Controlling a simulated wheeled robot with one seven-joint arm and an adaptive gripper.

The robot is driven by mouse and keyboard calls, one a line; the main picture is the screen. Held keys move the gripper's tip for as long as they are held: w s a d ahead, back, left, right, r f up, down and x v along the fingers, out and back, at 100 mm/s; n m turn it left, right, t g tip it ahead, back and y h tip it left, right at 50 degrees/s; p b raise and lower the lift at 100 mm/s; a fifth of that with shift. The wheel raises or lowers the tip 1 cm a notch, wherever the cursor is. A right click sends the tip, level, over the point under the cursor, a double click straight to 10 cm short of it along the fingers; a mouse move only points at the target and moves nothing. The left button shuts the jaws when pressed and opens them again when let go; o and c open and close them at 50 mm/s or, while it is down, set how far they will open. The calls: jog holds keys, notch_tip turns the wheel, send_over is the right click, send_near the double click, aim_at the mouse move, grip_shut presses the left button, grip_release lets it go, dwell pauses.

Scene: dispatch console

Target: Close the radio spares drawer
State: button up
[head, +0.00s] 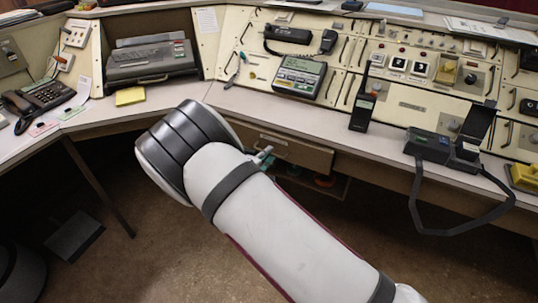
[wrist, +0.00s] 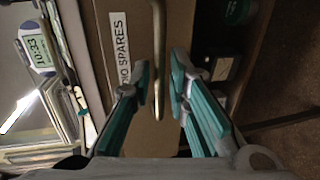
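The radio spares drawer (head: 312,157) is under the counter in the head view, its left part hidden by my arm. I cannot tell how far out it stands. In the wrist view its tan front (wrist: 181,35) carries a white RADIO SPARES label (wrist: 120,45), partly covered by a finger. A brass bar handle (wrist: 158,60) runs up and down that picture. My gripper (wrist: 161,80) is open, with one teal finger on each side of the handle. I see no clear contact. In the head view my gripper is mostly hidden behind my wrist.
An open shelf with small items (head: 324,181) is below the drawer. On the counter (head: 215,97) above are a handheld radio (head: 362,110) and a desk unit with a looping black cable (head: 468,222). A table leg (head: 100,190) stands left; the floor between is clear.

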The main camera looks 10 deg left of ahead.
aim_at(274, 146)
jog(key=shift+x, duration=0.8)
jog(key=shift+c, duration=0.6)
grip_shut()
jog(key=x, duration=0.1)
jog(key=b+x, duration=0.1)
jog(key=x, duration=0.1)
jog(key=b+x, duration=0.1)
jog(key=shift+w+d+r, duration=0.1)
jog(key=shift+w+r, duration=0.1)
jog(key=shift+r, duration=0.1)
jog(key=shift+w+r, duration=0.2)
jog(key=shift+o, duration=0.6)
grip_release()
jog(key=shift+d, duration=0.1)
